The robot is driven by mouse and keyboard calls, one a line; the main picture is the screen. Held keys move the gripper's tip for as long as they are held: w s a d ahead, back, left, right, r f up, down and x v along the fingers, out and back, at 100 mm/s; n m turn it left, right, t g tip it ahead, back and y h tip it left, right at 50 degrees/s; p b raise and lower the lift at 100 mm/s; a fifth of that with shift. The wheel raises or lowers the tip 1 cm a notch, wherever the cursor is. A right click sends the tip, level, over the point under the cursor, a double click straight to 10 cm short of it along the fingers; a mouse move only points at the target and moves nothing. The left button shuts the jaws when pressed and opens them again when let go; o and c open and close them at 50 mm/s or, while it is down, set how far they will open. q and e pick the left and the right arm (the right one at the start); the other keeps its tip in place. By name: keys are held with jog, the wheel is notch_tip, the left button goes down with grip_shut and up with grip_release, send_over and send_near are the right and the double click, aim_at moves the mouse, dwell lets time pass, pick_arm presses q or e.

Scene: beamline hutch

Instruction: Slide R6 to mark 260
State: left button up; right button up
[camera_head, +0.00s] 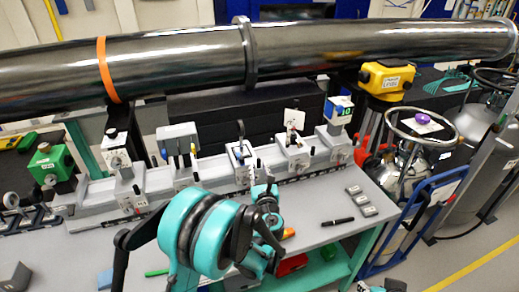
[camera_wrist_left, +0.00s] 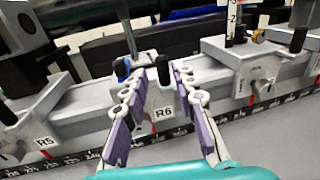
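The carriage labelled R6 (camera_wrist_left: 160,100) sits on the grey rail in the left wrist view, with a dark upright knob on its front. In the head view I take it to be the middle carriage (camera_head: 241,160). My left gripper (camera_wrist_left: 160,76) is open, its purple-padded fingers on either side of the R6 knob. I see gaps beside the knob, and contact is not clear. In the head view my left gripper (camera_head: 266,196) is just in front of the rail. A dark number scale (camera_wrist_left: 85,162) runs along the rail's front; I cannot make out mark 260. My right gripper is not seen.
Carriage R5 (camera_wrist_left: 30,125) is left of R6, and another carriage (camera_wrist_left: 250,68) stands to its right. A large dark pipe (camera_head: 180,62) crosses above the rail. Small grey blocks (camera_head: 361,200) and a black pen (camera_head: 337,222) lie on the bench at right.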

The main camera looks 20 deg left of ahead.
aim_at(258, 159)
pick_arm(q)
jog(key=shift+w+d+m, duration=0.15)
jog(key=shift+w+m, duration=0.15)
jog(key=b+x, duration=0.1)
jog(key=x, duration=0.5)
jog(key=shift+f, duration=0.1)
jog(key=shift+b+x, duration=0.35)
jog(key=shift+x, duration=0.4)
grip_shut()
